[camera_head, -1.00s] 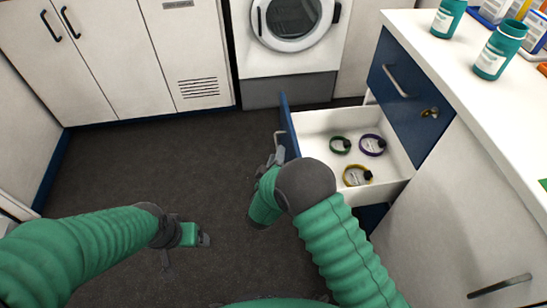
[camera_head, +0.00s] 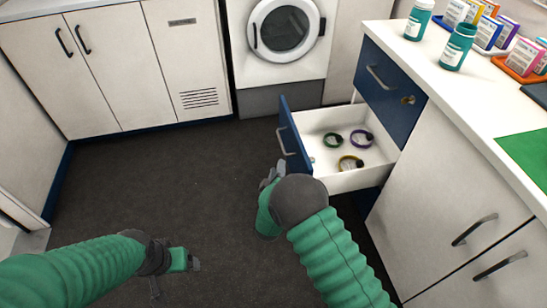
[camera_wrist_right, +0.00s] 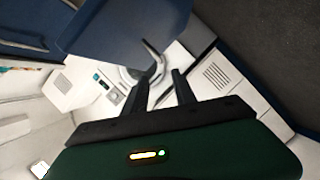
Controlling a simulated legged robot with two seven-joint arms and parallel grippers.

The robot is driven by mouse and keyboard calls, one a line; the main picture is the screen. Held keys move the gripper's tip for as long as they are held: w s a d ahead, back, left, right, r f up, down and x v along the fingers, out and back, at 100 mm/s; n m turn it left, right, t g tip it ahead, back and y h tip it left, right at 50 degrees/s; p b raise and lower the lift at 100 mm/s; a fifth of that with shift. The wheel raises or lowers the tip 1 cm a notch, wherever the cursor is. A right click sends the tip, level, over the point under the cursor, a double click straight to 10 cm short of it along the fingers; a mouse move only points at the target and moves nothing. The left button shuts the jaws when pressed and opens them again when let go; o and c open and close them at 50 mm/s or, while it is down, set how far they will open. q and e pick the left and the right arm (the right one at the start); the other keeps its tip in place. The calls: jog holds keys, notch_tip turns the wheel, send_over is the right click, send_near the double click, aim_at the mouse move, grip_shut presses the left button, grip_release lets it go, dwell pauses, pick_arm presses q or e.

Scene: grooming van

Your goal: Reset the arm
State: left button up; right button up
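My right gripper (camera_head: 272,174) hangs in front of the open blue-fronted drawer (camera_head: 347,181), just below its grey handle (camera_head: 286,141) in the head view. In the right wrist view the two dark fingers of the right gripper (camera_wrist_right: 160,82) stand apart with nothing between them. The drawer handle (camera_wrist_right: 153,50) shows beyond the fingertips there, apart from them. My left gripper (camera_head: 188,262) is low over the floor at the lower left, away from the furniture. Its fingers are small and partly hidden, so their opening is unclear.
The white counter (camera_head: 470,95) above carries teal bottles (camera_head: 457,47) and boxes. A washing machine (camera_head: 283,60) stands behind. The dark floor (camera_head: 165,180) is clear.

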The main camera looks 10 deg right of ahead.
jog(key=s+d+r+m+g+y, duration=0.1)
jog(key=s+d+r+m+g, duration=0.25)
jog(key=s, duration=0.65)
jog(key=s+d+r+m+g+y+p, duration=0.1)
jog(key=s+d+r+m+g+y, duration=0.3)
jog(key=s, duration=0.7)
jog(key=s+d+m+g+h, duration=0.1)
jog(key=s+d+g, duration=0.3)
jog(key=s, duration=0.6)
notch_tip(320, 180, up, 30)
jog(key=a+p, duration=0.1)
jog(key=p, duration=2.8)
jog(key=shift+a+f+g+p, duration=0.25)
jog(key=shift+a+g+p, duration=0.1)
jog(key=shift+g+p, duration=0.1)
